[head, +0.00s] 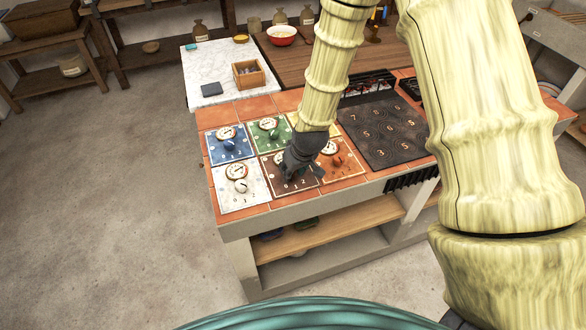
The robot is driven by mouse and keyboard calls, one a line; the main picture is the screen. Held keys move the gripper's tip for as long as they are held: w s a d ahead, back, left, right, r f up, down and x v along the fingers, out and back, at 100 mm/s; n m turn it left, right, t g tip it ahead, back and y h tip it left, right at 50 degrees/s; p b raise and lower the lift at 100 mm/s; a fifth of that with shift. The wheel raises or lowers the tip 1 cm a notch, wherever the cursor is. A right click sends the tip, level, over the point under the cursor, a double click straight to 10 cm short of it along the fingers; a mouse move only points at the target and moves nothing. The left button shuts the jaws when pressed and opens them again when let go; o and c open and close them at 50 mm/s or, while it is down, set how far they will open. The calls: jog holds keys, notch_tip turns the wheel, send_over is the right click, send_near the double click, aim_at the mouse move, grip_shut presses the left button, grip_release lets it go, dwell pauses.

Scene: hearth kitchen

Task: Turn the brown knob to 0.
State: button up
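The brown panel (283,188) lies in the front row of the tiled counter, between the white and orange panels. Numerals show along its near edge, and part of a round dial (278,159) shows at its back. My dark gripper (298,178) is right over this panel, pointing down. It hides the brown knob and part of the panel, so I cannot tell where the knob points. I cannot tell whether the fingers touch the knob, or whether they are open or shut.
Close around stand a white panel (251,193), a blue panel (216,151), a green panel (255,139) and an orange panel (350,169), with knobs and dials. A dark numbered plate (380,130) lies to the right. A wooden box (248,77) and red bowl (282,36) stand behind.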

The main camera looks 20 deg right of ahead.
jog(key=shift+w+m+h, duration=0.1)
jog(key=shift+m+h, duration=0.3)
jog(key=shift+m, duration=0.6)
jog(key=o, duration=1)
jog(key=shift+v, duration=6)
jog(key=shift+a, duration=0.1)
jog(key=shift+f, duration=0.1)
